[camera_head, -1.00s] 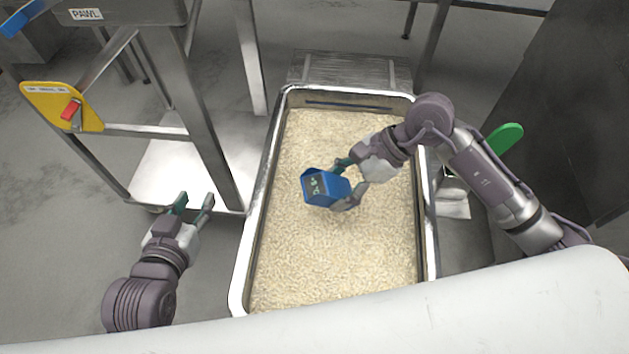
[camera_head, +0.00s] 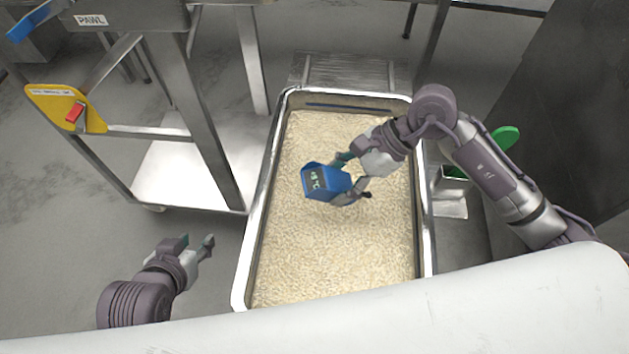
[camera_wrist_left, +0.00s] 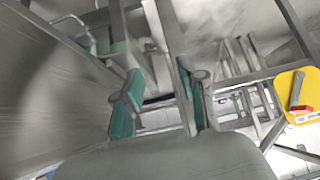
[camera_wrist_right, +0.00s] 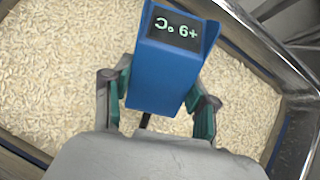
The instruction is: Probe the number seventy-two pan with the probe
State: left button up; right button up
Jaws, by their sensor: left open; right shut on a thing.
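The probe (camera_head: 333,181) is a blue box with a dark display, shut between the fingers of my right gripper (camera_head: 352,177) over the rice pan. In the right wrist view the probe (camera_wrist_right: 172,62) fills the space between the fingers, and its display reads upside down as about +9 °C. A dark part shows below the blue body; whether a tip is in the rice is hidden. The pan (camera_head: 247,240) is a deep steel tray full of pale rice; I see no number on it. My left gripper (camera_head: 197,246) is open and empty, left of the pan.
A steel cart (camera_head: 222,165) with a "PAWL" label stands at the left, with a yellow plate (camera_head: 55,103) and red switch on it. A small steel holder (camera_head: 450,196) and green paddle (camera_head: 506,136) are right of the pan.

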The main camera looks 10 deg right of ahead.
aim_at(332, 178)
jog(key=shift+r+p, duration=0.45)
jog(key=shift+r, duration=0.4)
jog(key=shift+r+p, duration=0.5)
jog(key=shift+r, duration=0.35)
pick_arm(q)
jog(key=s+a+g+y+p, duration=0.1)
jog(key=s+a+g+p, duration=0.15)
jog(key=s+g, duration=0.45)
pick_arm(e)
notch_tip(332, 178, up, 3)
jog(key=shift+r, duration=0.8)
jog(key=shift+r+p, duration=0.6)
pick_arm(q)
notch_tip(332, 178, down, 14)
jog(key=t+p, duration=0.1)
jog(key=shift+r+p, duration=0.25)
jog(key=shift+p, duration=0.1)
pick_arm(e)
jog(key=shift+r, duration=1.4)
pick_arm(q)
jog(key=shift+s+d, duration=0.1)
